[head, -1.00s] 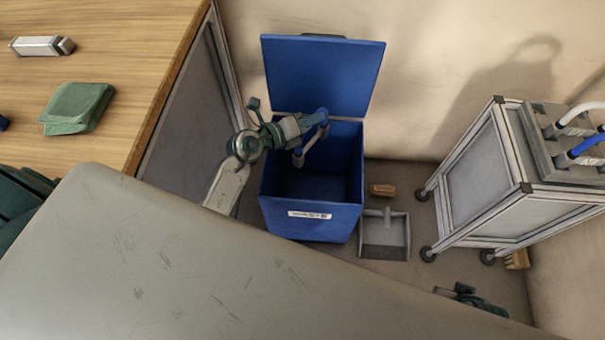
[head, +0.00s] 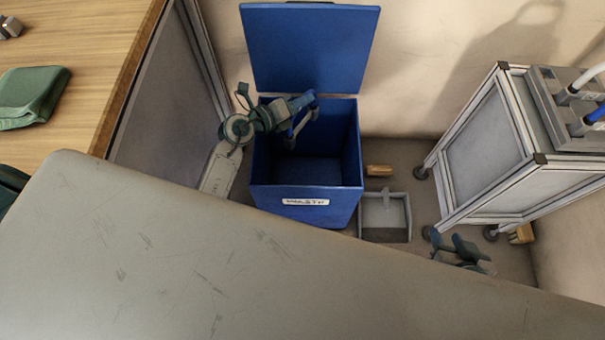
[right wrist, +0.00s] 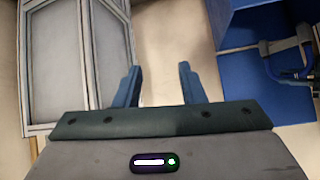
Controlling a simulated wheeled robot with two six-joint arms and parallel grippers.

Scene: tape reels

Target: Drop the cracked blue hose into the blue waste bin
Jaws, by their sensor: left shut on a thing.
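The blue waste bin (head: 305,203) stands on the floor with its lid (head: 310,50) raised against the wall. My left gripper (head: 303,104) is over the bin's opening, shut on the cracked blue hose (head: 303,124). The hose is a short curved piece, looking grey-blue, hanging down over the opening; its crack is too small to make out. In the right wrist view the bin (right wrist: 230,75) shows at the right. My right gripper (right wrist: 158,82) is open and empty there; in the head view it (head: 462,246) is low at the right, away from the bin.
A wheeled cart (head: 490,150) with hoses on top stands at the right. A dustpan (head: 385,217) and a small brown block (head: 378,170) lie beside the bin. A wooden table (head: 75,55) with a green cloth (head: 32,97) is at the left. A grey surface fills the foreground.

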